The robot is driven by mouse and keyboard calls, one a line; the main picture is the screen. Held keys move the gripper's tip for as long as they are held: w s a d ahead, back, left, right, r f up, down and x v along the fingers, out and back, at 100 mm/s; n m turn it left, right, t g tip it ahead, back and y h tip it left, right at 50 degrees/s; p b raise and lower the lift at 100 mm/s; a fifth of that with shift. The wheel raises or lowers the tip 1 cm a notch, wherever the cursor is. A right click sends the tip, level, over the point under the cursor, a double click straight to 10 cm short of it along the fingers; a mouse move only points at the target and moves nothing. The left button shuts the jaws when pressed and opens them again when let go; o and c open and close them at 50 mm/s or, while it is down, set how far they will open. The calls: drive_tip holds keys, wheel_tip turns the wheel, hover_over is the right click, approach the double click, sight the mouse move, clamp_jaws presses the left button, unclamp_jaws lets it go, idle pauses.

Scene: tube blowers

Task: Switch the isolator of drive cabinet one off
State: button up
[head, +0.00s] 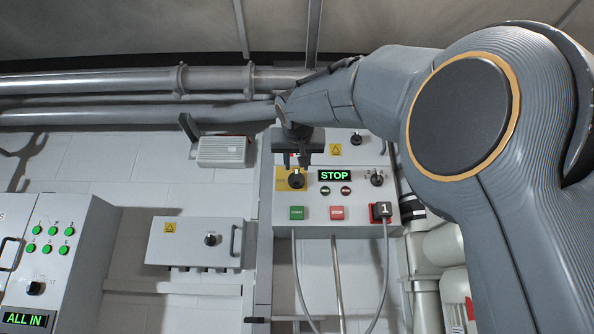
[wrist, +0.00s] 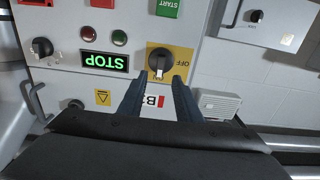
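The isolator is a black rotary knob on a yellow plate (head: 282,183) at the upper left of a grey cabinet front (head: 355,224). In the wrist view the knob (wrist: 159,60) shows upside down, its handle roughly upright in the picture, with OFF lettering on the plate beside it. Whether its pointer stands at OFF is unclear. My gripper (wrist: 158,84) is open, its two fingers spread just in front of the knob with nothing between them that I can see gripped. In the head view my gripper (head: 299,158) partly covers the plate's top. The display (head: 334,175) reads STOP in green.
Below the isolator are a green start button (head: 297,212), a red stop button (head: 337,212) and a plug marked 1 (head: 381,209) with a hanging cable. Another black knob (head: 377,179) is at right. A grey box (head: 195,243) and a button cabinet (head: 50,240) stand left.

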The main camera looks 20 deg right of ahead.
sight(296, 174)
drive_tip(key=shift+p+x, duration=1.3)
drive_tip(key=shift+x, duration=1.55)
clamp_jaws()
